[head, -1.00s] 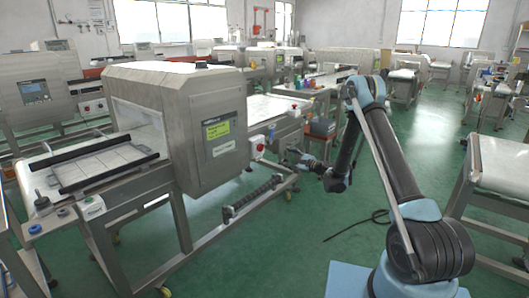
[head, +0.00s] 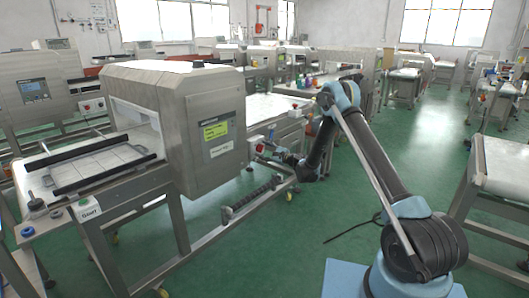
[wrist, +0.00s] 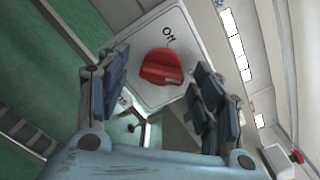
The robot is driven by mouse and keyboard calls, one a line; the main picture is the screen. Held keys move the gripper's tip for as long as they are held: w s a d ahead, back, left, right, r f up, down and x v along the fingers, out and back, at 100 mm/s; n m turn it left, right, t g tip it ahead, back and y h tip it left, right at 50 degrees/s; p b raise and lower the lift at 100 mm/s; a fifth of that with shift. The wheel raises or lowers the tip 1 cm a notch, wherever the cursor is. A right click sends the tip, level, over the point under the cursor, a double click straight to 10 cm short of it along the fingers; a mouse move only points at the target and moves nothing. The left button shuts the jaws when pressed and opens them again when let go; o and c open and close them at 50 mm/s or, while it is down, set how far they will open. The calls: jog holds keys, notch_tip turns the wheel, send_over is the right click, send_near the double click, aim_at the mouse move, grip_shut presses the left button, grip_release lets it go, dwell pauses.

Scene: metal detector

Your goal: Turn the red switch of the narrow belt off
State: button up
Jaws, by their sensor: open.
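The red switch (wrist: 162,67) is a round knob with a raised grip bar on a white plate (wrist: 185,28). Black lettering reading ON shows beside the knob, and other lettering near the left finger is partly covered. In the head view the white switch box (head: 256,144) sits on the side of the belt machine, right of the metal detector housing (head: 212,125). My gripper (wrist: 163,70) is open, with one finger on each side of the knob in the picture; contact cannot be told. In the head view my gripper (head: 277,154) is close to the switch box.
The belt frame's lower rail (head: 250,200) runs below my arm. Another red knob on a white box (wrist: 296,156) shows at the wrist view's lower right. A second conveyor (head: 505,165) stands at the right. Green floor (head: 300,240) is open between, with a black cable lying on it.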

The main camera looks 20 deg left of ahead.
jog(key=shift+w+a, duration=0.15)
jog(key=shift+a, duration=0.2)
jog(key=shift+w+d, duration=0.1)
jog(key=c, duration=1.1)
jog(key=shift+o, duration=0.2)
jog(key=shift+n, duration=8.9)
